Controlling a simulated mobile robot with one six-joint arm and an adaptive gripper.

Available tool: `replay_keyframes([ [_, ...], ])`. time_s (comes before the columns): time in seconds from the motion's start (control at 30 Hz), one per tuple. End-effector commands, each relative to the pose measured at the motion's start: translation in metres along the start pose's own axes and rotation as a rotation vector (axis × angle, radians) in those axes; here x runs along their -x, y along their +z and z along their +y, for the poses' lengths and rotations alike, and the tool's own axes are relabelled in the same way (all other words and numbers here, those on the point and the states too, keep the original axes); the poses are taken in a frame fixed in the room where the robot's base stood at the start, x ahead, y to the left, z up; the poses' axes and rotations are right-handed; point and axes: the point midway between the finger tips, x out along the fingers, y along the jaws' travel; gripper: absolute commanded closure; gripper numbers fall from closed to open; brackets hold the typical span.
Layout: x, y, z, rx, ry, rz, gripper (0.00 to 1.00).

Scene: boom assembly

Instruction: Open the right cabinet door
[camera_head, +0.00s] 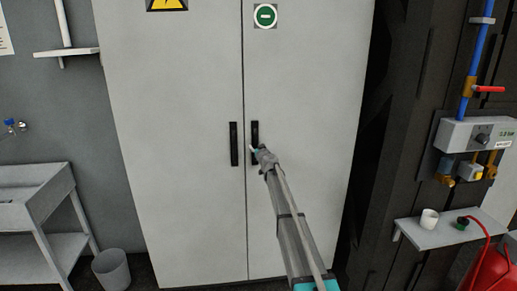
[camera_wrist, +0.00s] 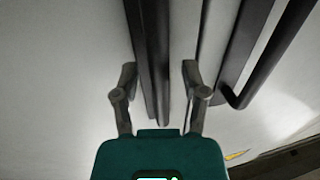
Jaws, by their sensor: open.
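The tall grey cabinet has a left door (camera_head: 180,120) and a right door (camera_head: 310,100), both closed along a straight centre seam. The right door's black vertical handle (camera_head: 255,131) is partly hidden behind my gripper (camera_head: 258,150). In the wrist view, my gripper (camera_wrist: 159,72) is open, with one finger on each side of a dark handle bar (camera_wrist: 150,50). The fingers show gaps to the bar and do not look closed on it. The left door's handle (camera_head: 234,144) is just left of the seam; a second handle bar (camera_wrist: 265,50) shows at right in the wrist view.
A grey bench (camera_head: 40,205) and a bin (camera_head: 111,270) stand left of the cabinet. At right are a small wall shelf (camera_head: 440,232) with a white cup (camera_head: 429,219), a blue pipe (camera_head: 474,60) and a red cylinder (camera_head: 490,270).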

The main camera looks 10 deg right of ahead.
Motion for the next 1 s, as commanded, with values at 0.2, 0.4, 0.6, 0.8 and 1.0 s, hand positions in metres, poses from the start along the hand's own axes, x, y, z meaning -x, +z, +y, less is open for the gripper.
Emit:
replay_keyframes([
  [0.2, 0.0, 0.0, 0.0, 0.0, 0.0, 0.0, 0.49],
  [0.4, 0.0, 0.0, 0.0, 0.0, 0.0, 0.0, 0.86],
  [0.6, 0.0, 0.0, 0.0, 0.0, 0.0, 0.0, 1.0],
  [0.8, 0.002, 0.0, 0.007, 0.0, 0.004, 0.0, 1.0],
  [1.0, 0.008, 0.0, -0.004, 0.0, -0.013, 0.0, 1.0],
])
